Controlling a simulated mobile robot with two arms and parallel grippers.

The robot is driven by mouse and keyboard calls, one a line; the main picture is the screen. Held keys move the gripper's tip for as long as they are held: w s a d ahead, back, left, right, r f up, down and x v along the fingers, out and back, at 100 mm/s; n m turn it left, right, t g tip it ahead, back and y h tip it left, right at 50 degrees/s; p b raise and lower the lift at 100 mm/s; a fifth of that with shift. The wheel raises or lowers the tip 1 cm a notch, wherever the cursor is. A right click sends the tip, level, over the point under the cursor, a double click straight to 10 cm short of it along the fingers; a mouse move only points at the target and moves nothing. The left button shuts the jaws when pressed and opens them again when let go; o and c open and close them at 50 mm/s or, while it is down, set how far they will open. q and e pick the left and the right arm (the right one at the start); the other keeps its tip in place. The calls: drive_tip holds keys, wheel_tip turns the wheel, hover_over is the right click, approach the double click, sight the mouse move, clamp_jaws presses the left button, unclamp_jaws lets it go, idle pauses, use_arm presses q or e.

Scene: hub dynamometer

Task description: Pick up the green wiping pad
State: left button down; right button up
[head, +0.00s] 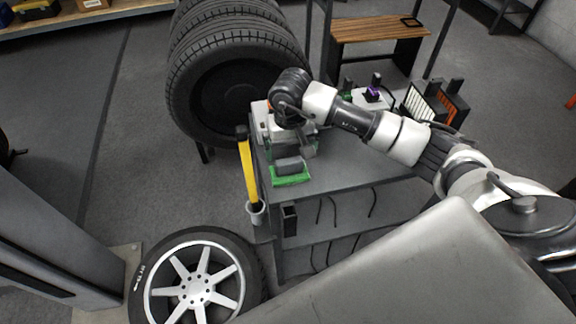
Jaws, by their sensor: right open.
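The green wiping pad (291,179) lies near the front left corner of the grey cart top, with a dark grey block on its upper side. My right arm reaches in from the right over the cart. My right gripper (306,152) points down just behind the pad and is open. Its fingers are small and partly merge with the grey things around them, so I cannot tell whether they touch the pad. My left gripper is not in view.
A white and green box (262,122) stands behind the pad. A yellow handle (247,170) rises in a holder at the cart's left edge. A stack of tyres (235,75) stands behind. The cart top (345,165) is clear right of the pad.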

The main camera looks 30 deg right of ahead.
sight(289, 160)
drive_tip(key=shift+s+f, duration=0.1)
drive_tip(key=shift+f, duration=0.7)
drive_tip(key=shift+a+f+p, duration=0.1)
drive_tip(key=shift+f+p, duration=0.2)
drive_tip(key=shift+f, duration=0.05)
wheel_tip(289, 160, down, 4)
drive_tip(key=shift+a+r+p, duration=0.15)
drive_tip(key=shift+p, duration=0.55)
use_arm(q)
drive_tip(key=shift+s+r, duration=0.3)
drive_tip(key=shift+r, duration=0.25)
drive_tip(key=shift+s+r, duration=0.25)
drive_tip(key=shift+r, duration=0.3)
use_arm(e)
drive_tip(key=shift+f, duration=0.55)
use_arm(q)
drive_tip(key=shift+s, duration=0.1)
use_arm(e)
drive_tip(key=c, duration=0.9)
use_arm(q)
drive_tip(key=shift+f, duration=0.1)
use_arm(e)
drive_tip(key=shift+r, duration=0.2)
drive_tip(key=shift+c, duration=0.2)
